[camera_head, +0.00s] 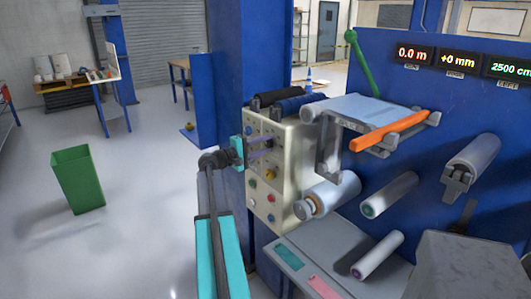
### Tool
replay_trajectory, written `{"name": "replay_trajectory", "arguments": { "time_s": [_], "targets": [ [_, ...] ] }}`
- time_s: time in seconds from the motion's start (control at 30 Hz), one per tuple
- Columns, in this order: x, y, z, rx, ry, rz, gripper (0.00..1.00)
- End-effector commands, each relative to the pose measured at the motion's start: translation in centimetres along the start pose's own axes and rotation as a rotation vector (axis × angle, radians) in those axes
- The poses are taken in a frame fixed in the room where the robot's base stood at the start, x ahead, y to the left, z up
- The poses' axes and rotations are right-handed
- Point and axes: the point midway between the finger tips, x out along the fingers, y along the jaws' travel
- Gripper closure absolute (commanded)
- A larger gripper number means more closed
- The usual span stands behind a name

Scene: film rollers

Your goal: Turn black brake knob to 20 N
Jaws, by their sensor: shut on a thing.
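The beige control panel (280,190) stands at the middle of the head view, with several small knobs and coloured buttons on its face. My gripper (265,146) reaches it from the left, with its fingers at the upper part of the panel face. It is shut on a small knob there, taken to be the black brake knob. The fingers hide most of that knob, and its scale and setting cannot be read. My teal and grey arm (218,245) comes up from the bottom edge.
Right of the panel are several rollers, among them a white roller (335,192), an orange bar (403,131) and a green lever (363,62). A green bin (78,180) stands on open floor at left.

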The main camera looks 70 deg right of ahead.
Motion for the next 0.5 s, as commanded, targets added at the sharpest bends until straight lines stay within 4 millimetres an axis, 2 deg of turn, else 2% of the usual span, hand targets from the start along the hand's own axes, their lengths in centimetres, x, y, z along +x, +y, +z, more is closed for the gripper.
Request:
{"name": "replay_trajectory", "arguments": {
  "time_s": [0.03, 0.5],
  "targets": [
    [-0.06, -0.88, 0.12, 0.022, -0.005, -0.006, 0.9],
    [-0.07, -0.52, 0.17, 0.154, -0.006, -0.007, 0.9]
  ]
}}
